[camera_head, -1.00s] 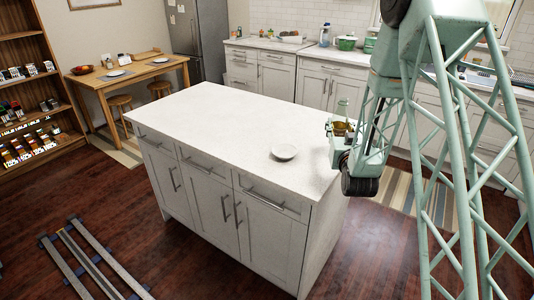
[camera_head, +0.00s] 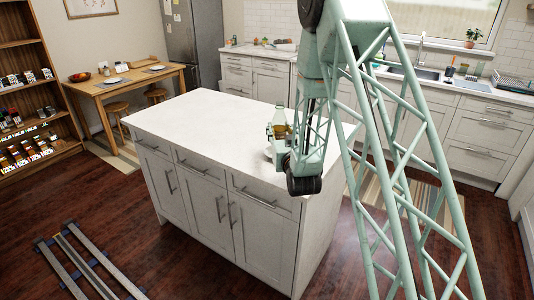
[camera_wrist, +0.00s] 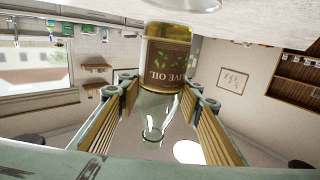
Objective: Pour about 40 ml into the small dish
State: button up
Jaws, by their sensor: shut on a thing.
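My gripper (camera_head: 279,132) is shut on a glass bottle (camera_head: 279,117) with golden oil and a dark label. In the upside-down wrist view the bottle (camera_wrist: 166,60) stands between the two fingers, its label reading olive oil and its clear neck toward the bottom of the picture. The bottle looks upright, above the island's front right part. The small white dish (camera_head: 268,153) is mostly hidden behind my gripper in the head view; only its left edge shows. A pale rounded rim, probably the dish (camera_wrist: 185,4), shows at the top of the wrist view.
The white island countertop (camera_head: 200,115) is clear to the left of my gripper. Its front edge runs just below my gripper. A wooden table (camera_head: 130,84) with stools stands at the back left, and kitchen counters (camera_head: 258,50) line the back wall.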

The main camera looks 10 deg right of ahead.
jog(key=shift+a, duration=0.5)
jog(key=shift+a, duration=0.15)
jog(key=s+a+n+g+y+b, duration=0.1)
jog(key=s+a+n+y+b, duration=0.2)
jog(key=a+n+y+b, duration=0.1)
jog(key=shift+a+f+y+b, duration=0.4)
jog(key=shift+a+y+b, duration=0.25)
jog(key=shift+a+y, duration=0.8)
jog(key=shift+s+a+h, duration=0.1)
jog(key=shift+a+h, duration=0.2)
jog(key=shift+h, duration=0.05)
